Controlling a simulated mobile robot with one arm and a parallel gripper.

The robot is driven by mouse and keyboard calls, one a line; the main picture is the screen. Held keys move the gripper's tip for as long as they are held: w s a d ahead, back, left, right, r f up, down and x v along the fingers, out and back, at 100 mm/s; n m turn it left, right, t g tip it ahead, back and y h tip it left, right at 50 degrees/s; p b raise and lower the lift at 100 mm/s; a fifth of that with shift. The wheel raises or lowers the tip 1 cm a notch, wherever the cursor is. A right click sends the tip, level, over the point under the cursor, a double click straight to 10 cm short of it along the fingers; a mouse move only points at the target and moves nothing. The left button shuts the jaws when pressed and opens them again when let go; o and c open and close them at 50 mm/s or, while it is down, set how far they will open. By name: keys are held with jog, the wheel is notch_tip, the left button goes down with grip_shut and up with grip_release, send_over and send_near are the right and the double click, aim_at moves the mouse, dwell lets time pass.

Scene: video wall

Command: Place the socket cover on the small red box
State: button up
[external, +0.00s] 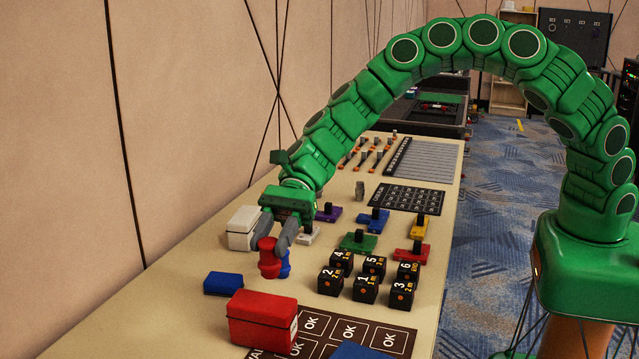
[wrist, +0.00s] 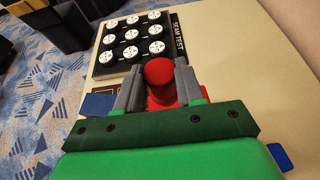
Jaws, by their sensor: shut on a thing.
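My gripper (external: 268,243) is shut on a red, round, knobbed piece, which I take to be the socket cover (external: 269,262). In the wrist view the cover (wrist: 158,72) sits upright between the two grey fingers of my gripper (wrist: 157,82). The small red box (external: 262,322) stands on the table at the lower middle of the external view, nearer the camera than the cover. In the wrist view the red box (wrist: 191,90) shows just behind and below the cover, partly hidden by it and the fingers. The cover appears apart from the box.
A blue piece (external: 285,264) stands just behind the cover. A small blue box (external: 222,284) lies left of the red box; another blue box (external: 358,351) is at the bottom edge. Numbered black cubes (external: 365,289) stand to the right. A white box (external: 243,228) is beside my gripper.

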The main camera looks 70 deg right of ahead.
aim_at(266, 260)
jog(key=shift+w+a+f, duration=0.25)
jog(key=shift+w+f, duration=0.15)
jog(key=shift+f, duration=0.15)
jog(key=shift+w+a+f, duration=0.25)
jog(key=shift+w+f, duration=0.15)
jog(key=shift+f, duration=1.75)
jog(key=o, duration=1)
jog(key=shift+r, duration=0.1)
jog(key=v, duration=1.2)
